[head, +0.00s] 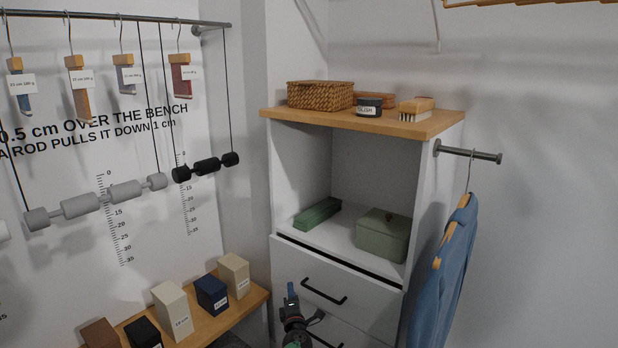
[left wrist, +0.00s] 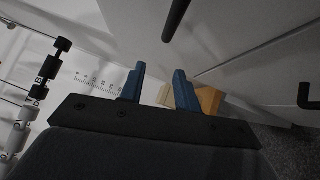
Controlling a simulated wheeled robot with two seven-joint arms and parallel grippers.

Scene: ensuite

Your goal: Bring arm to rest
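My left gripper (head: 291,290) is low in the middle of the head view, in front of the drawers of the white cabinet (head: 286,264). Its blue fingers point up and look narrow from this side. In the left wrist view the two blue fingers (left wrist: 159,70) stand apart with nothing held between them. My right gripper is in neither view.
A drawer handle (head: 324,292) is close to my left gripper. A wooden bench (head: 258,298) with several blocks stands to the left. Rods hang on the left wall.

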